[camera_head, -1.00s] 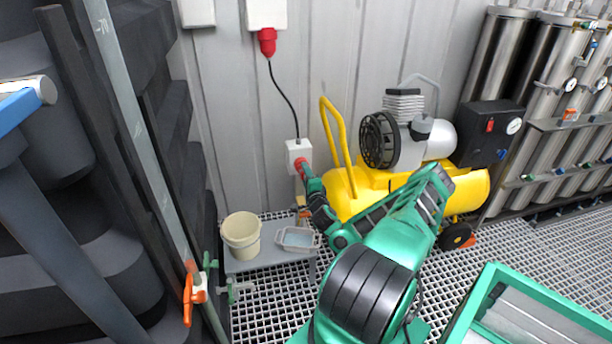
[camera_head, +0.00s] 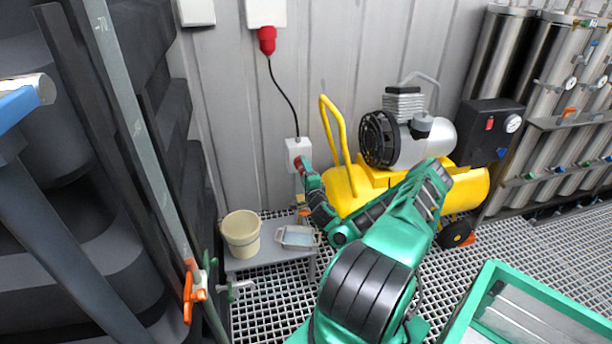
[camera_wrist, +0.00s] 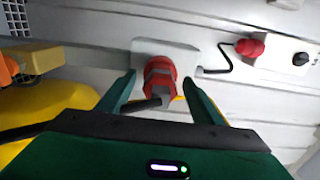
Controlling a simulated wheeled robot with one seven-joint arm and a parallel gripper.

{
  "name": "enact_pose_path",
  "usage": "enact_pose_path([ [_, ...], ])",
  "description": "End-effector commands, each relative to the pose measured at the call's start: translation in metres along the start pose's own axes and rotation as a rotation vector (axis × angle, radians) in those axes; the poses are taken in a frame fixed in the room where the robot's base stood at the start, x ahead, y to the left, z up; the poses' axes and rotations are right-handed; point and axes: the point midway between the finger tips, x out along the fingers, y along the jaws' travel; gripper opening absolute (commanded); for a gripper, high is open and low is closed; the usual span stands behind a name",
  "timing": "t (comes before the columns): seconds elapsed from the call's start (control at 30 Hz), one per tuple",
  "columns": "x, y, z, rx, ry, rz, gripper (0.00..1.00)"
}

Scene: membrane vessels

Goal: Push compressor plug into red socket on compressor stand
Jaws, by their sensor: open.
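The compressor plug (camera_wrist: 159,82) is red with a dark cable at its near end. In the wrist view it points at a pale box (camera_wrist: 178,47), and its far end meets the red socket there. I cannot tell the two red parts apart or how deep the plug sits. In the head view the white socket box (camera_head: 298,149) stands at the wall with a red part (camera_head: 302,163) on its front. My gripper (camera_wrist: 158,77) is open, one finger on each side of the plug. In the head view my gripper (camera_head: 310,178) is right at the red part.
A grey low table (camera_head: 262,263) with a cream bucket (camera_head: 241,236) and a clear tray (camera_head: 297,238) is below. Another red plug (camera_head: 267,40) hangs from a wall box, its black cable running down to the socket box.

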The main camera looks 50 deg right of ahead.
Motion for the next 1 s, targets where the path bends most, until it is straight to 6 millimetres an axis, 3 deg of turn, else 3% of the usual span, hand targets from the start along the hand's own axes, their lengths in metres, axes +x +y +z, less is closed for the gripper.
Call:
enact_pose_path([
  [0.17, -0.018, 0.001, 0.0, 0.004, 0.0, 0.003, 0.6],
  [0.63, -0.09, 0.002, -0.001, 0.004, 0.002, 0.003, 0.6],
  [1.0, -0.108, 0.001, -0.001, -0.001, 0.001, 0.001, 0.6],
])
